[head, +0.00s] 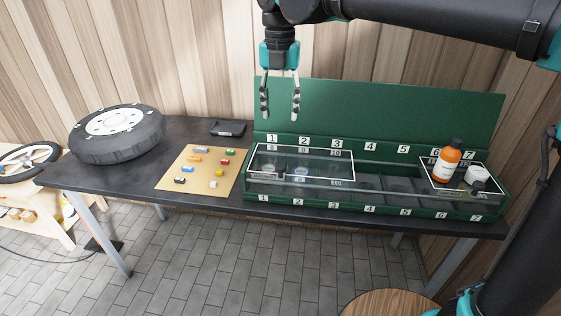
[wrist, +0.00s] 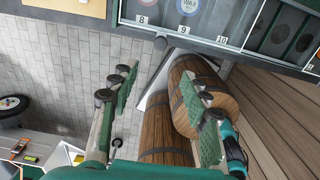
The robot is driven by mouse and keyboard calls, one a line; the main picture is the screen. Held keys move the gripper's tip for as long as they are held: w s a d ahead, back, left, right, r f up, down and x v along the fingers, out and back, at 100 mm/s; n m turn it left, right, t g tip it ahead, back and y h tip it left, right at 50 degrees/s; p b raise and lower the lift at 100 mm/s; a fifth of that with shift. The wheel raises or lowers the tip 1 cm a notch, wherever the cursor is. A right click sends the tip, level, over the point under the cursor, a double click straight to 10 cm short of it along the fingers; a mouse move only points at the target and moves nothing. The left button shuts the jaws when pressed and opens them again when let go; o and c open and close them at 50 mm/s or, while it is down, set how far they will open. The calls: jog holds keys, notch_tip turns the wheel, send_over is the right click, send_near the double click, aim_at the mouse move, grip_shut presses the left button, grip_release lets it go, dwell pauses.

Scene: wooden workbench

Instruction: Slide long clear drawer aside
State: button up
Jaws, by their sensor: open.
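The long clear drawer (head: 318,163) has a pale rim and lies over the left part of the green case (head: 400,213), around compartments 1 to 3. Two small round items show through it. My gripper (head: 280,114) is open and empty, fingers pointing down, above and apart from the drawer's left half and in front of the case's raised green lid. In the wrist view, my gripper (wrist: 163,92) has its two fingers spread with nothing between them. Labels 8, 9 and 10 and a round lid marked WAX (wrist: 189,5) show at the top of that view.
An orange bottle (head: 447,163) and small white and black containers stand at the case's right end. Wooden barrels (wrist: 168,130) show in the wrist view.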

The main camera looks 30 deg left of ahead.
aim_at(281, 165)
notch_tip(281, 165, down, 16)
jog(key=shift+f, duration=0.15)
dwell(0.3)
jog(key=shift+c, duration=0.5)
grip_shut()
